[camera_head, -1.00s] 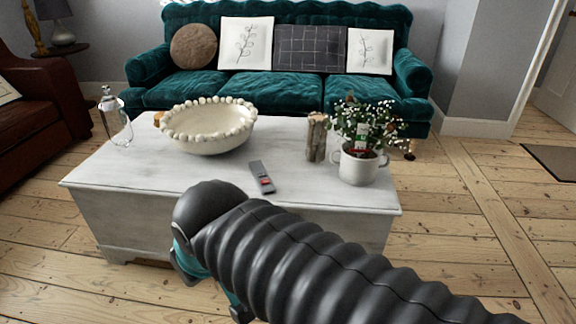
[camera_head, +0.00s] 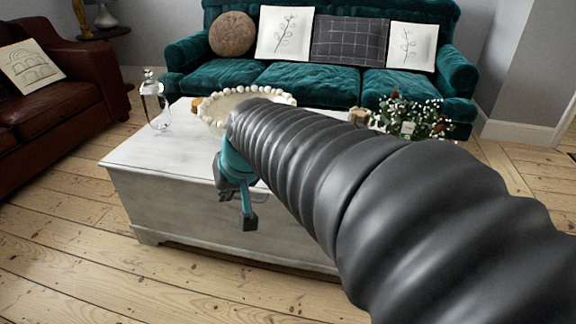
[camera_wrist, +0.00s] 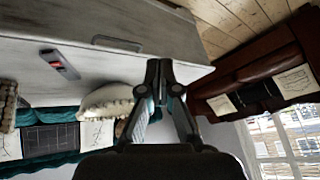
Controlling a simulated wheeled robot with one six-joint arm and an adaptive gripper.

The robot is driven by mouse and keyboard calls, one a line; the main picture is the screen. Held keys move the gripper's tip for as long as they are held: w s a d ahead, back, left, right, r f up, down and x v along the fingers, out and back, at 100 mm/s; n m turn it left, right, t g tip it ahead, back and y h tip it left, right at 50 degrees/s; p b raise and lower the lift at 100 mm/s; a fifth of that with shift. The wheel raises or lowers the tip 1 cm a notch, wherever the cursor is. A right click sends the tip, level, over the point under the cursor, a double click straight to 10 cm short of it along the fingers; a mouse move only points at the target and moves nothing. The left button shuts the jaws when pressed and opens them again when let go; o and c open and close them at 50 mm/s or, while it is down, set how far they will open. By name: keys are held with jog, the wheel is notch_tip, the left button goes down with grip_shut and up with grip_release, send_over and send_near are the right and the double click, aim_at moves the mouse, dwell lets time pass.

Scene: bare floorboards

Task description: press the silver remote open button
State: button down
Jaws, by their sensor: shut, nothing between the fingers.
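The silver remote (camera_wrist: 60,63) is a slim grey bar with a small red patch, lying on the white chest's top in the wrist view. In the head view my arm hides it. My gripper (camera_wrist: 158,68) is shut and empty in the wrist view, with the remote apart from it to the left. In the head view my gripper (camera_head: 249,220) hangs in front of the chest's front face, its tip below the top edge. The button's marking is too small to read.
The white chest (camera_head: 150,160) carries a beaded bowl (camera_head: 215,108), a glass decanter (camera_head: 154,100) and a flowering plant (camera_head: 415,118). A teal sofa (camera_head: 290,85) stands behind and a brown leather sofa (camera_head: 85,75) at left. The front-left floorboards (camera_head: 70,240) are clear.

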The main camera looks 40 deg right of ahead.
jog(key=w+d+f+m+t, duration=0.15)
jog(key=w+d+m, duration=0.25)
jog(key=w+d, duration=0.95)
jog(key=w+d+f+m+h, duration=0.1)
jog(key=w+d+f+m, duration=0.1)
jog(key=d, duration=0.7)
jog(key=w+d+f+m+h+b, duration=0.1)
jog(key=w+d+f+m+h, duration=0.1)
jog(key=d, duration=0.8)
jog(key=shift+d+f+m+t, duration=0.15)
jog(key=shift+f+m+t, duration=0.3)
jog(key=shift+f, duration=0.25)
jog(key=shift+w+f, duration=0.1)
notch_tip(320, 180, down, 7)
jog(key=b, duration=0.5)
jog(key=shift+f+b, duration=0.85)
jog(key=shift+b, duration=0.25)
jog(key=shift+f, duration=0.15)
jog(key=shift+f+b, duration=0.3)
jog(key=shift+b, duration=0.35)
